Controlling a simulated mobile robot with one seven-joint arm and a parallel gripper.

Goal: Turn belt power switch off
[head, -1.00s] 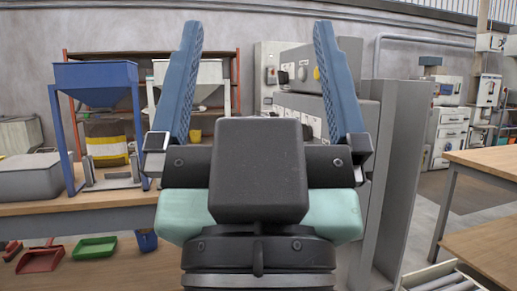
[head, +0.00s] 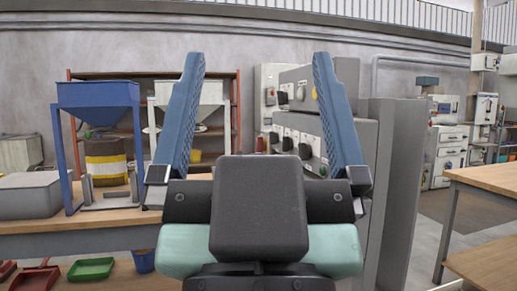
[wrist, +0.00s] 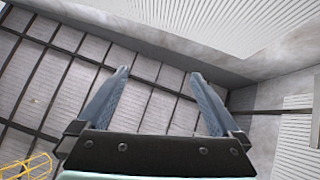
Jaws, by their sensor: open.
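My gripper (head: 258,55) is open and empty, its two blue fingers pointing up in the middle of the head view. Beyond it stands a grey control cabinet (head: 349,75), partly hidden by the right finger and the gripper body. Its face carries several black knobs, such as one black knob (head: 305,151) between the fingers. I cannot tell which of them is the belt power switch, or its setting. In the wrist view my open gripper (wrist: 160,72) has only ceiling and wall behind it.
A bench (head: 100,240) at left holds a blue hopper stand (head: 98,95) and a grey box (head: 30,197). A tall grey panel (head: 397,180) stands right of the cabinet.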

